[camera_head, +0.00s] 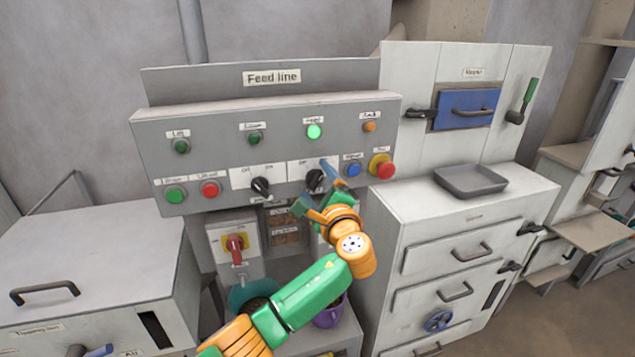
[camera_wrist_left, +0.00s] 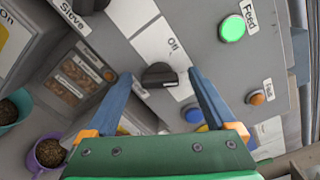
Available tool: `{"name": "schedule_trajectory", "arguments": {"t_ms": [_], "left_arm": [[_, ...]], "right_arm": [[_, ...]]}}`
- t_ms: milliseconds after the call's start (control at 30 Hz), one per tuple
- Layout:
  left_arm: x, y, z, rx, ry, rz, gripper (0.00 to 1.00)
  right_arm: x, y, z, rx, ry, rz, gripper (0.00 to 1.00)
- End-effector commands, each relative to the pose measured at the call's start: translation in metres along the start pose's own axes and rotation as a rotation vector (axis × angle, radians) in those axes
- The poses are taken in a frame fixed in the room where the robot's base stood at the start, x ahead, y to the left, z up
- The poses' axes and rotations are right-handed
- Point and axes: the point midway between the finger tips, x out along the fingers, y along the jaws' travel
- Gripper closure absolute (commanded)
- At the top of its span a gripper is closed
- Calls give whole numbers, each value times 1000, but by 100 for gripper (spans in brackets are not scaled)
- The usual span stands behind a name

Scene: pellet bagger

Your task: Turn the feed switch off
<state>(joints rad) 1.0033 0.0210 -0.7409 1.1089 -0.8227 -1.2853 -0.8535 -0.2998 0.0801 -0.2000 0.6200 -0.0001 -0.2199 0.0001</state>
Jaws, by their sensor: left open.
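The feed switch is a black rotary knob (camera_head: 314,181) on a white plate on the grey Feed line panel, below the lit green feed lamp (camera_head: 314,132). In the left wrist view the knob (camera_wrist_left: 160,76) sits between my fingers, near their tips, with "Off" printed on its plate. My left gripper (camera_head: 317,187) is open, with one blue finger on each side of the knob. I cannot tell whether either finger touches it. The lamp also shows lit in the left wrist view (camera_wrist_left: 232,28). The gripper partly hides the knob and plate in the head view.
A similar black knob (camera_head: 261,187) is to the left. A blue button (camera_head: 353,169) and a red mushroom button (camera_head: 381,166) are close on the right. A red-handled switch (camera_head: 236,248) is below. A white cabinet (camera_head: 462,222) stands to the right.

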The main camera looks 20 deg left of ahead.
Motion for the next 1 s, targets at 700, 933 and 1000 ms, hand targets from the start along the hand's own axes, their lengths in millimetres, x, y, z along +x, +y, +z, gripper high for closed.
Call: {"name": "schedule_trajectory", "arguments": {"t_ms": [700,933,1000], "left_arm": [[0,3,-2,-57,1,1,96],[0,6,-3,-215,1,-1,96],[0,7,-4,-280,1,0,96]], "right_arm": [[9,-1,1,0,0,-1,50],[30,-1,3,0,0,-1,50],[38,-1,4,1,0,-1,50]]}}
